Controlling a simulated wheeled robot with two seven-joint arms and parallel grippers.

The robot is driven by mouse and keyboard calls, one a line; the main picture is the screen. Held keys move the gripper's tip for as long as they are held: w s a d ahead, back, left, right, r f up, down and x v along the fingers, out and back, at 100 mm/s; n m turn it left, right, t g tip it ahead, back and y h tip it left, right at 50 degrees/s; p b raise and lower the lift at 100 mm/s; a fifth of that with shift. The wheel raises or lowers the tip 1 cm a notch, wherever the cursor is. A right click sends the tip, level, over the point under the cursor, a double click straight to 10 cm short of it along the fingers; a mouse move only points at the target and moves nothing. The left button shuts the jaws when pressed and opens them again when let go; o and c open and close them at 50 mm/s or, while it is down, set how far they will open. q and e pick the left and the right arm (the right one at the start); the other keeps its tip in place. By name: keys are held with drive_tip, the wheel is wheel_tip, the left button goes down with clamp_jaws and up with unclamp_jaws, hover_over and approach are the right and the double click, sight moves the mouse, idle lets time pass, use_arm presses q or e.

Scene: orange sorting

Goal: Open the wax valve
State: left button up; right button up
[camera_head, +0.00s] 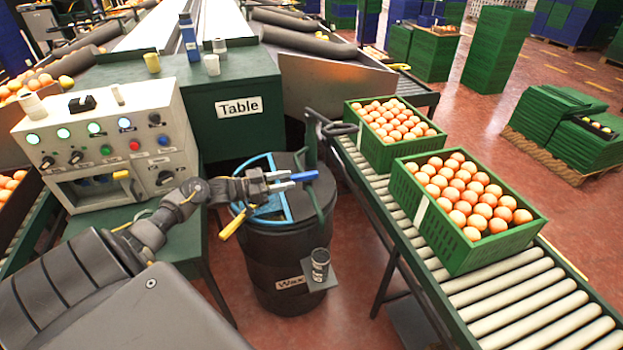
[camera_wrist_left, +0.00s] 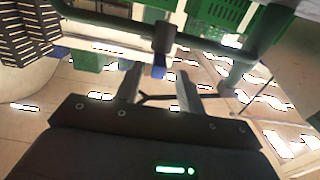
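The black wax drum (camera_head: 262,255) stands mid-view in the head view, with a "Wax" label and a partly open lid with a blue rim. A blue valve handle (camera_head: 305,176) is beside the drum's green pipe. It also shows in the left wrist view as a blue tip (camera_wrist_left: 158,72) below a dark valve body (camera_wrist_left: 162,36). My left gripper (camera_head: 290,181) is above the drum with its fingers apart. In the wrist view the blue tip lies between the lines of its two fingers, near the fingertips; contact cannot be told. My right gripper is not in view.
A dark cup (camera_head: 320,262) stands on a small shelf at the drum's front. A control panel (camera_head: 110,130) is on the left. Green crates of oranges (camera_head: 458,246) sit on a roller conveyor (camera_head: 530,300) at right. A green table (camera_head: 232,125) stands behind.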

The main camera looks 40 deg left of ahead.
sight(307, 174)
use_arm(q)
drive_tip(key=p+x, duration=0.1)
drive_tip(key=x, duration=0.6)
drive_tip(key=shift+w+d, duration=0.15)
drive_tip(key=shift+w, duration=0.05)
drive_tip(key=shift+r, duration=0.1)
clamp_jaws()
